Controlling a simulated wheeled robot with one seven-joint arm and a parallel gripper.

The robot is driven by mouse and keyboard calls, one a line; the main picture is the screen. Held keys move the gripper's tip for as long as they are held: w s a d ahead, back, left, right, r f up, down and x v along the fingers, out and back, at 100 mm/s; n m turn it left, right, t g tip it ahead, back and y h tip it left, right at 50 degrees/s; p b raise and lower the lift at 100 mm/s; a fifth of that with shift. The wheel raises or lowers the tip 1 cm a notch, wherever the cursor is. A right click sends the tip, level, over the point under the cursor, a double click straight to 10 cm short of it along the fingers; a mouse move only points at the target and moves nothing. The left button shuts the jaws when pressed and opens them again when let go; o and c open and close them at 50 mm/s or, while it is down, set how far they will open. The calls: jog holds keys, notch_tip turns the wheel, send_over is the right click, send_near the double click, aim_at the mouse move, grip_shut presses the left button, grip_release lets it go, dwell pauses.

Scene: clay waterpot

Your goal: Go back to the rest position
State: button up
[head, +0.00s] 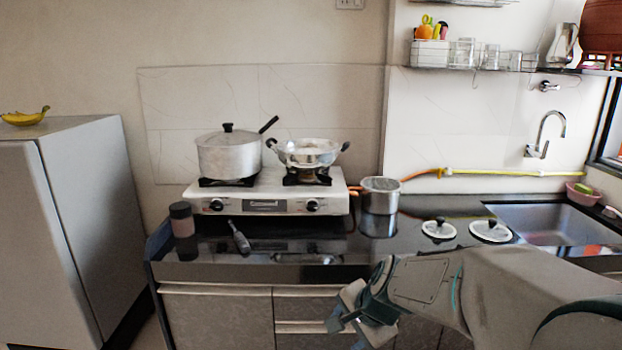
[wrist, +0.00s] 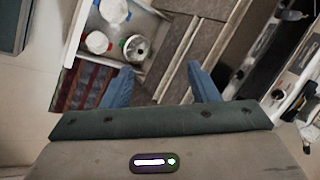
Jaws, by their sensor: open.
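My gripper (head: 350,318) is at the bottom middle of the head view, in front of the cabinet fronts below the counter edge. In the wrist view its two blue fingers (wrist: 155,88) are spread apart with nothing between them. My arm reaches in from the lower right of the head view.
The dark counter (head: 395,232) carries a stove (head: 265,195) with a lidded pot (head: 229,155) and a wok (head: 308,153), a saucepan (head: 380,196), and two lids (head: 491,231). A sink (head: 550,222) is at right, a fridge (head: 60,225) at left.

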jog(key=s+d+r+n+h+p, duration=0.1)
jog(key=s+d+r+n+p, duration=0.1)
jog(key=s, duration=0.3)
jog(key=s+d+r+n+g+h+p, duration=0.1)
jog(key=s+d+r+n+p, duration=0.1)
jog(key=s+d+r+n, duration=0.1)
jog(key=s+d+r+n+g+h+p, duration=0.1)
jog(key=s+r+n, duration=0.3)
jog(key=s, duration=0.4)
jog(key=shift+s+d+n+p, duration=0.2)
jog(key=shift+d+n+p, duration=0.3)
jog(key=shift+d+n, duration=0.3)
